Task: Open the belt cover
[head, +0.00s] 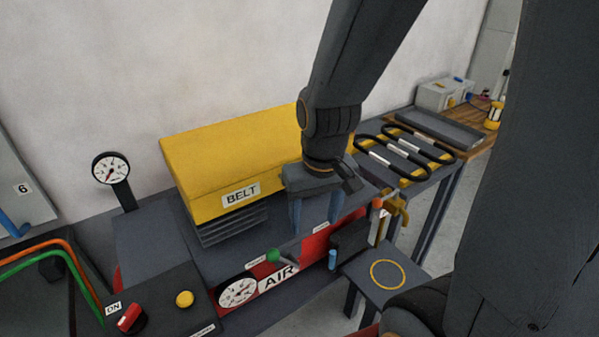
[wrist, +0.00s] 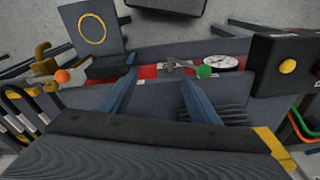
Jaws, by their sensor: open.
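The belt cover (head: 225,165) is a yellow box-shaped lid with a "BELT" label (head: 241,194) on its front. It sits down over dark ribbed parts (head: 235,224) on the grey machine. My gripper (head: 316,215) is at the cover's right front end, fingers pointing down, open, with nothing seen between them. It hides part of the cover's right end. In the wrist view my two blue-grey fingers (wrist: 155,98) are spread apart over the machine top. A yellow edge of the cover (wrist: 272,145) shows at the lower right there. I cannot tell whether the gripper touches the cover.
Ahead of the cover are a green knob (head: 272,255), an AIR gauge (head: 238,291) and a small stand with a yellow ring (head: 387,274). A control box with a red switch (head: 130,318) is front left. A bench with black-handled racks (head: 405,150) stands right. A wall is behind.

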